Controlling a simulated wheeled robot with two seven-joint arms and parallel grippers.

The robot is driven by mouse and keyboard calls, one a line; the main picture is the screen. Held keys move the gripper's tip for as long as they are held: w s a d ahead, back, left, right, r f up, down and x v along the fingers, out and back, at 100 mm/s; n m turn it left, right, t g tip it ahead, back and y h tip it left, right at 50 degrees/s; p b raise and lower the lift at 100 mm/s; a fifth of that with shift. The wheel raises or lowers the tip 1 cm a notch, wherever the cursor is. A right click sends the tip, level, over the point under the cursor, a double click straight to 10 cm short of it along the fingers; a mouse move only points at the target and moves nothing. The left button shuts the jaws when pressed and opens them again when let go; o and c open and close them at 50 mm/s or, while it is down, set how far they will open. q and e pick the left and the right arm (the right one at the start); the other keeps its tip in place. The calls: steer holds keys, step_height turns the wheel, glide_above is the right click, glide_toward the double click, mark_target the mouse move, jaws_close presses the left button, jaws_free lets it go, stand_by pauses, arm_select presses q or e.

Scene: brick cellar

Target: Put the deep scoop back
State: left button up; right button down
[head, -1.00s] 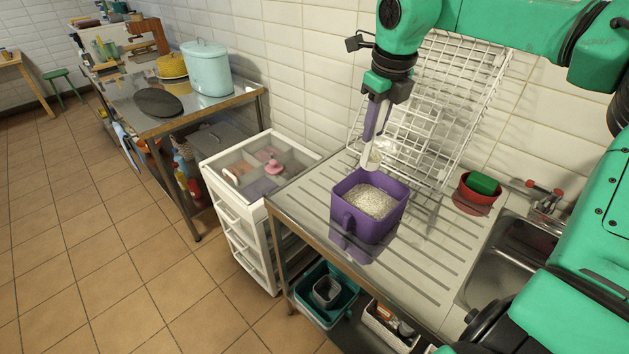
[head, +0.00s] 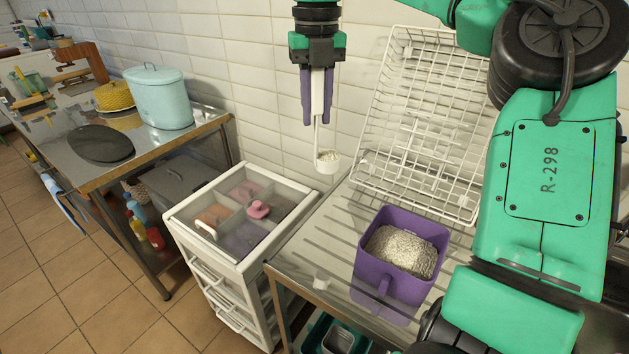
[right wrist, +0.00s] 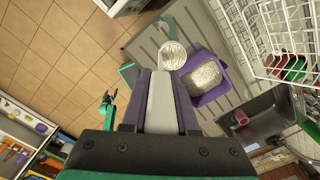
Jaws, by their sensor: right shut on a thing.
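The deep scoop (head: 328,161) is a white round cup on a long thin handle, with pale grains in it. My right gripper (head: 316,122) is shut on its handle, and the cup hangs below the fingers, in the air between the drawer unit and the wire rack. In the right wrist view the cup (right wrist: 172,55) shows from above, full of grains, beyond the fingers (right wrist: 160,75). A purple square bin (head: 374,288) with pale grains stands on the ribbed metal drainboard (head: 318,250), to the right of the scoop and lower.
A white wire rack (head: 420,110) leans on the tiled wall behind the bin. A white drawer unit (head: 262,262) with a clear divided top and a pink knob stands left of the drainboard. Further left is a metal table (head: 205,122) with a light-blue lidded pot (head: 160,98).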

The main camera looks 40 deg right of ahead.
mark_target(318, 158)
steer(key=f, duration=0.5)
steer(key=shift+s+f, duration=0.25)
steer(key=shift+s, duration=0.1)
arm_select(q)
steer(key=shift+s+r+p, duration=0.25)
steer(key=shift+r+p, duration=0.4)
steer(key=shift+p, duration=0.05)
arm_select(e)
step_height(318, 158, down, 14)
steer(key=shift+w, duration=0.15)
steer(key=shift+f, duration=0.15)
steer(key=c, duration=0.7)
jaws_free()
arm_select(q)
steer(key=shift+f, duration=0.2)
